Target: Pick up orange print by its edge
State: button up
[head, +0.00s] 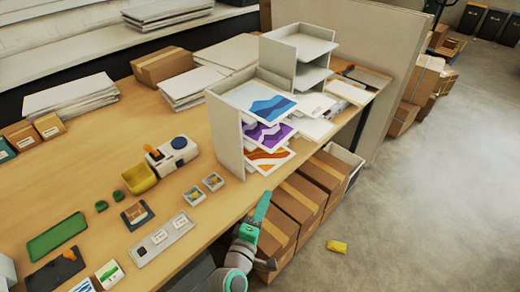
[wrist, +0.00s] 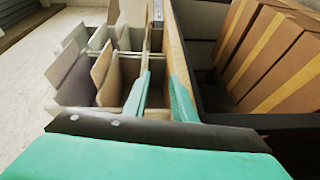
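The orange print (head: 268,160) lies in the lowest visible level of the grey tiered sorter (head: 228,135) in the head view. Its near end sticks out past the shelf, below the purple print (head: 270,135) and the blue print (head: 260,101). My gripper (head: 262,204) is in front of the table edge, lower than the orange print and apart from it. In the wrist view my gripper (wrist: 161,77) has its two green fingers apart, with nothing held between them. Sheets and sorter compartments show sideways at left there; I cannot tell which sheet is the orange print.
Brown boxes (head: 278,234) stand below the table edge, close to my gripper; boxes (wrist: 270,60) also fill the right of the wrist view. A tape-dispenser-like device (head: 175,153) and small cards sit on the table (head: 95,165). The floor at right (head: 430,190) is mostly open.

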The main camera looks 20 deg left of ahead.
aim_at(271, 165)
jog(key=shift+n+t+h, duration=0.3)
jog(key=w+r, duration=0.1)
jog(key=w, duration=0.1)
jog(key=w+a+r, duration=0.1)
jog(key=w, duration=0.1)
jog(key=w+a+r, duration=0.1)
jog(key=w, duration=0.2)
jog(key=shift+a+r, duration=0.1)
jog(key=shift+r, duration=0.1)
jog(key=shift+w+a, duration=0.2)
jog(key=shift+w, duration=1.2)
jog(key=shift+w+a, duration=0.15)
jog(key=shift+w, duration=1.25)
jog(key=shift+c, duration=0.7)
grip_shut()
